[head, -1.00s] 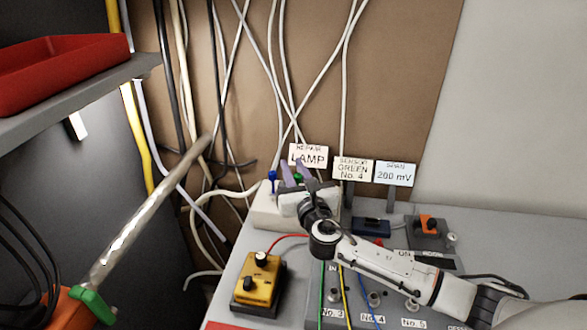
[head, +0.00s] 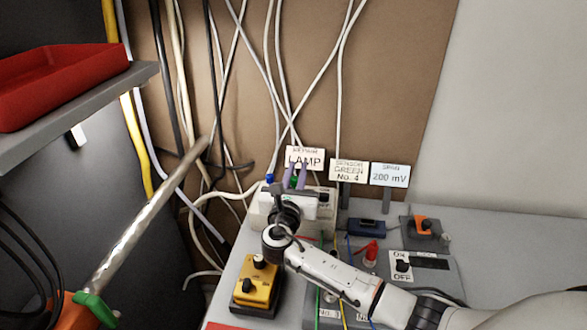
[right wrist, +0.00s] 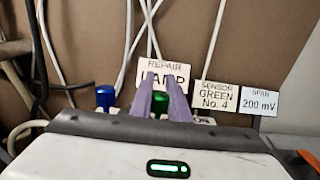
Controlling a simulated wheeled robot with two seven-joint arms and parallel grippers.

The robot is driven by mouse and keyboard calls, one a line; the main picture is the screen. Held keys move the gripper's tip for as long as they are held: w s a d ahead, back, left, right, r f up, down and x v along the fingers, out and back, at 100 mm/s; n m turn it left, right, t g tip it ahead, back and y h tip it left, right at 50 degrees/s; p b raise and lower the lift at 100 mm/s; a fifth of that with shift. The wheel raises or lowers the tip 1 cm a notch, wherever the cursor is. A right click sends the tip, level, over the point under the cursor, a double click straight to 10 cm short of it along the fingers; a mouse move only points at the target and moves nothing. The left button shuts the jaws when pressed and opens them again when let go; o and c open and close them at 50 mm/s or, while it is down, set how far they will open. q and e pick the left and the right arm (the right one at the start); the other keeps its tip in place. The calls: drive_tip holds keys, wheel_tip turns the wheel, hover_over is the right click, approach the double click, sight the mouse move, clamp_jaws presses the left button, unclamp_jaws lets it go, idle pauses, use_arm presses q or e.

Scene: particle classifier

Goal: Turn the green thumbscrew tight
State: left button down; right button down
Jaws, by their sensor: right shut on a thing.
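The green thumbscrew (head: 294,181) stands on top of a white box (head: 258,206) at the back of the bench. It also shows in the right wrist view (right wrist: 160,103). My right gripper (head: 295,177) has its two purple fingers on either side of the green thumbscrew and is shut on it. The fingers partly hide the screw, and the gripper body hides much of the box. A blue thumbscrew (head: 270,179) stands to the left on the same box, apart from my fingers. My left gripper is not in view.
Label signs stand close behind: a lamp sign (head: 304,158), a "Sensor Green No. 4" sign (head: 348,171) and a "Span 200 mV" sign (head: 389,174). A yellow box with black knobs (head: 262,284) sits in front. Cables hang behind. A red tray (head: 60,78) is on a shelf at upper left.

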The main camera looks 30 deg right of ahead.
sight(292, 183)
drive_tip(key=m+g+h, duration=0.2)
drive_tip(key=shift+s+d+g+h, duration=0.15)
drive_tip(key=shift+s+g+h, duration=0.15)
drive_tip(key=shift+g, duration=0.1)
drive_tip(key=shift+s+d+m+g+h+b, duration=0.15)
drive_tip(key=shift+m+g+h+b, duration=0.3)
drive_tip(key=shift+g, duration=0.25)
drive_tip(key=shift+s+d+m+g+h+b, duration=0.1)
drive_tip(key=shift+m+g+h+b, duration=0.2)
drive_tip(key=shift+m+g, duration=0.35)
drive_tip(key=shift+r, duration=0.1)
drive_tip(key=c, duration=1.7)
unclamp_jaws()
drive_tip(key=shift+o, duration=0.2)
drive_tip(key=shift+s, duration=0.1)
drive_tip(key=v, duration=1)
drive_tip(key=shift+a, duration=0.2)
